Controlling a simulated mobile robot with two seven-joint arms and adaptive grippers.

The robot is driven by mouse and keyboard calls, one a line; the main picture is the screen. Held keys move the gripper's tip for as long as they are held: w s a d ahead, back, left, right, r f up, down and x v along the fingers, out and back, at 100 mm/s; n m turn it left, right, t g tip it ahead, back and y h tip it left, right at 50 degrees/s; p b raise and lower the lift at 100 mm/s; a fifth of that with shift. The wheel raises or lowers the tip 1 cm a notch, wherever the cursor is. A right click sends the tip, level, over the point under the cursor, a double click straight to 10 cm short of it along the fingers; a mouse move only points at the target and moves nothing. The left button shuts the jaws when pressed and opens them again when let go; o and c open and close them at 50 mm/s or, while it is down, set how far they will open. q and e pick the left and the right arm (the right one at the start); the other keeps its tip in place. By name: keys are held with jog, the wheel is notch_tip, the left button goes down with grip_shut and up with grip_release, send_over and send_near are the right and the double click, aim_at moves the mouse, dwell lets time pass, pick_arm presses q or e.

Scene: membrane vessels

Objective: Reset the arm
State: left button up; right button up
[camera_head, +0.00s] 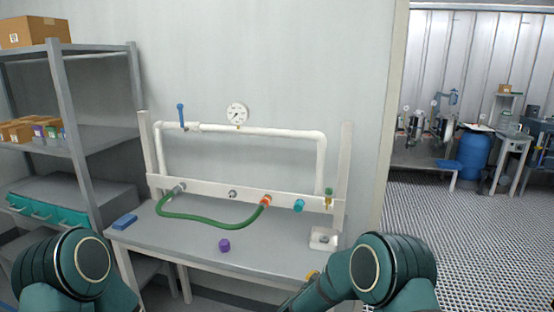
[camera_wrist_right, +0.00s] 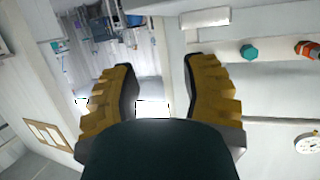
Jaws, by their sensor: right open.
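My right arm (camera_head: 385,268) reaches in from the lower right of the head view, with its forearm angled down to the left. My right gripper (camera_wrist_right: 158,62) shows in the right wrist view with its two yellow fingers spread apart and nothing between them. In the head view only a small yellow bit of it shows at the table's front right edge. My left arm (camera_head: 75,268) shows at the lower left of the head view; its gripper is out of view.
A grey table (camera_head: 190,240) bears a white pipe frame with a gauge (camera_head: 237,114), a green hose (camera_head: 210,222), a teal fitting (camera_head: 299,205) and a blue lever (camera_head: 181,115). A purple cap (camera_head: 224,245) lies on the tabletop. Shelves (camera_head: 105,140) stand left. Open floor lies right.

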jog(key=s+f+n+g+y, duration=0.3)
jog(key=s+f+y, duration=0.3)
jog(key=s+f, duration=0.25)
jog(key=s+a+f+g+y, duration=0.1)
jog(key=s+f+g+y, duration=0.1)
jog(key=s, duration=0.6)
jog(key=s+a+f+n+g+y, duration=0.1)
jog(key=s+f+g, duration=0.1)
jog(key=s, duration=0.6)
jog(key=s+a+f+g+y, duration=0.2)
jog(key=s+g, duration=0.2)
jog(key=s, duration=0.5)
jog(key=shift+n+y, duration=0.3)
jog(key=shift+n, duration=0.1)
